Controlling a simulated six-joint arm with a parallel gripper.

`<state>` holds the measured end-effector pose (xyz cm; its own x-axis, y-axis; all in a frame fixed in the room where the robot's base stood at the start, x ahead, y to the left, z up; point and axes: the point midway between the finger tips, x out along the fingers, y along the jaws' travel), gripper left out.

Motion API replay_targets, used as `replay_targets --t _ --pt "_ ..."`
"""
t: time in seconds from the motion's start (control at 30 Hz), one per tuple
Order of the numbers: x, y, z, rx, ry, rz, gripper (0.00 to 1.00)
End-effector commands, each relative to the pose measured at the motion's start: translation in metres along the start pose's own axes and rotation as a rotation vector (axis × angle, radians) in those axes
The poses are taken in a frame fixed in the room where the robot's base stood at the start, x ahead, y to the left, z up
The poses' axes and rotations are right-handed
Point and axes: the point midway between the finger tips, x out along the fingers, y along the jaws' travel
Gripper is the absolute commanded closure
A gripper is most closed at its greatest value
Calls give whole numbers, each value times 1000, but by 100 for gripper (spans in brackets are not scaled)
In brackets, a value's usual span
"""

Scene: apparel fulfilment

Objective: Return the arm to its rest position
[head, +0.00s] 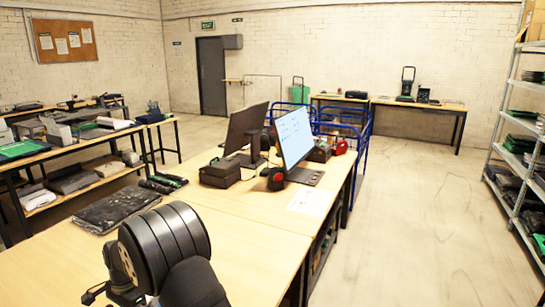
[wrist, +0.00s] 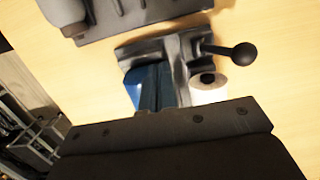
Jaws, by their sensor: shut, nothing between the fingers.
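In the wrist view my gripper (wrist: 165,85) reaches up from a broad dark housing at the bottom edge. Its narrow dark fingers are together with nothing held between them. Just beyond them is a grey tool (wrist: 160,48) with a black ball-ended lever (wrist: 240,54), a blue part and a white roll (wrist: 208,92). The fingers overlap the tool in the picture; I cannot tell whether they touch it. In the head view dark parts of my arm fill the bottom left centre, and the fingers cannot be made out there.
The wooden packing table (head: 262,245) is bare at its front right. A dark flat package (head: 117,208) lies at its left edge. Monitors (head: 294,136), a black box (head: 220,173) and a white sheet (head: 311,201) are farther back. Shelving (head: 510,90) stands right, beyond open floor.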

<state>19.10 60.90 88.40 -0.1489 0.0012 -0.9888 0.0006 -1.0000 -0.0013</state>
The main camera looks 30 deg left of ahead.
Motion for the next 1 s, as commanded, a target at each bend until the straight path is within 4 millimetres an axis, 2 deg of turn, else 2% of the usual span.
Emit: replay_targets --t 0.1,0.3,0.5,0.87,1.0 --pt "-3 17 0 1 0 -2 100" --pt "-40 14 0 0 2 -4 100" --pt "-60 14 0 0 1 -2 100" --pt "-64 15 0 0 0 0 100" --pt "-64 14 0 0 0 0 76"
